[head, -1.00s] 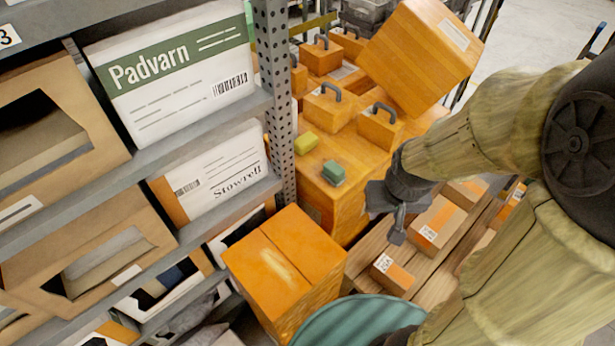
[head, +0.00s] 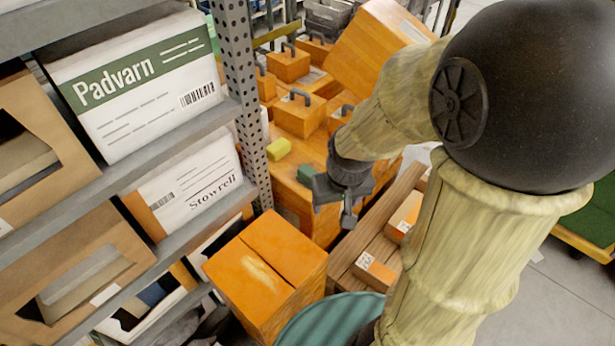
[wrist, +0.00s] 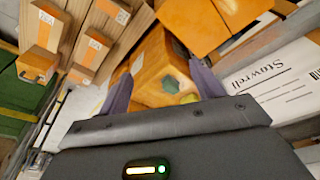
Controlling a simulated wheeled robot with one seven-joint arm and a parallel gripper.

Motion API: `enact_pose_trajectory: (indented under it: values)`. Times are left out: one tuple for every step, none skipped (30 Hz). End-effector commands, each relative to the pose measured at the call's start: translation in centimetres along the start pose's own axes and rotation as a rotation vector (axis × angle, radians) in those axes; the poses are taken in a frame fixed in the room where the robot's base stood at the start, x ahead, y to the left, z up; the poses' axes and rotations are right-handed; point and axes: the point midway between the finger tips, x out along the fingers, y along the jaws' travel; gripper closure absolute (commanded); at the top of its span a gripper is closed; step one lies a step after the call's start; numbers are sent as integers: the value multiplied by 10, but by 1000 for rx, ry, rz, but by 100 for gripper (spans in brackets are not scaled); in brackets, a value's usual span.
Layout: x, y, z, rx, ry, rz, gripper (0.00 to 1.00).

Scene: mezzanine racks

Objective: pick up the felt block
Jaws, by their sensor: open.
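Two small blocks lie on top of an orange wooden box (head: 322,228): a yellow one (head: 279,150) and a teal-green one (head: 305,173). I cannot tell by the picture which is the felt block. My gripper (head: 333,205) is in front of the box, just right of the teal block, and hides part of it in the head view.
A perforated rack post (head: 243,100) and shelves with Padvarn (head: 130,100) and Stowrell (head: 190,180) boxes stand at left. Orange cases with handles (head: 300,112) stand behind the blocks. A large orange carton (head: 265,270) is in front. Small cartons (head: 375,270) lie on a pallet at right.

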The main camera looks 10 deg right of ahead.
Motion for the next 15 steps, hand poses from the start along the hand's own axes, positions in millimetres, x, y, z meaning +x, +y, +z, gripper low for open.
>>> enact_pose_trajectory:
  values:
    - [4,1,-14,-19,-7,-1,34]
    - [5,1,-23,-33,-13,-1,34]
    - [8,1,-36,-55,-21,-2,34]
    - [10,2,-47,-74,-28,-3,34]
    - [13,2,-58,-92,-35,-4,34]
    - [16,3,-73,-119,-46,-6,34]
    - [19,3,-84,-140,-54,-8,34]
    - [22,4,-96,-162,-62,-9,34]
    - [26,4,-110,-190,-73,-12,34]
    - [30,5,-120,-211,-80,-14,34]
    - [33,5,-131,-232,-89,-16,34]
    - [38,6,-144,-261,-99,-19,34]
    - [42,6,-154,-283,-108,-21,34]
    - [46,6,-163,-305,-115,-24,34]
    - [51,7,-176,-334,-126,-28,34]
